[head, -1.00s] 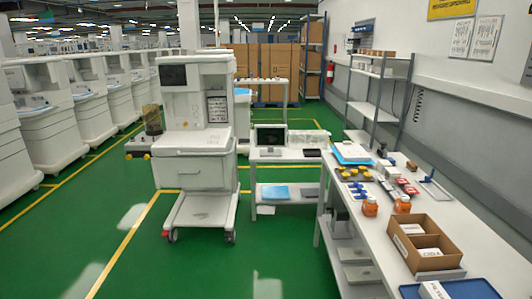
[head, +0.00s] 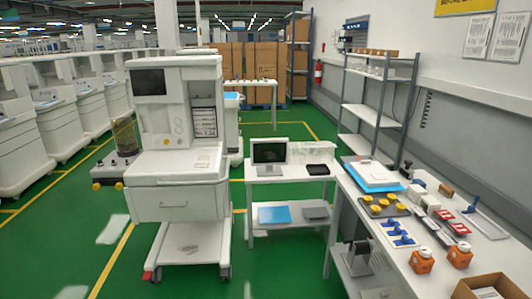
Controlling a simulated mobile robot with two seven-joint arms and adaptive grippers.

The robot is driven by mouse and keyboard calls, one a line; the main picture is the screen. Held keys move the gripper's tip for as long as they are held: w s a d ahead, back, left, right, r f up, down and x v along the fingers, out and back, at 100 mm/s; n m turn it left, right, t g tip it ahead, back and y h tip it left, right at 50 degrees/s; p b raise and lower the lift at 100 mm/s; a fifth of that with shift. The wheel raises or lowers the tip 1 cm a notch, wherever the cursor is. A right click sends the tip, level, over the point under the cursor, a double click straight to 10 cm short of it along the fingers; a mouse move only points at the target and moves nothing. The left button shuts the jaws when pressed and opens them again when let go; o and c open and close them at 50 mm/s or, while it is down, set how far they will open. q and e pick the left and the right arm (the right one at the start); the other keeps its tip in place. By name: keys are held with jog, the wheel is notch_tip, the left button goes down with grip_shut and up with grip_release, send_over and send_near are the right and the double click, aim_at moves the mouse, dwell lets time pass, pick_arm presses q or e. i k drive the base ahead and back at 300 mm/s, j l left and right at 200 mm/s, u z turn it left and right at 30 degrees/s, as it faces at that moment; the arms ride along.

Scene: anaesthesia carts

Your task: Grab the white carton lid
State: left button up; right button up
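A flat white lid-like piece (head: 372,173), which may be the white carton lid, lies on a blue sheet (head: 388,189) at the far end of the long white workbench on the right. It is small in the head view, and I cannot tell for certain that it is a lid. Neither of my grippers shows in this view.
The workbench (head: 456,266) also holds yellow knobs (head: 378,210), blue parts (head: 399,240), orange bottles (head: 422,261) and a cardboard box (head: 497,282) at the near edge. An anaesthesia cart (head: 187,190) and a small white table (head: 262,173) stand ahead.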

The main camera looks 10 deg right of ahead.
aim_at(372, 174)
jog(key=i+z, duration=0.3)
jog(key=i+j+z, duration=0.25)
jog(key=i, duration=0.2)
jog(key=i+j+z, duration=0.15)
jog(key=i+z, duration=0.15)
jog(key=i+j+z, duration=0.25)
jog(key=z, duration=0.2)
jog(key=i+j+z, duration=0.3)
jog(key=z, duration=0.15)
jog(key=i+j+z, duration=0.15)
jog(key=j+z, duration=0.3)
jog(key=i+j+z, duration=0.1)
jog(key=j+z, duration=0.35)
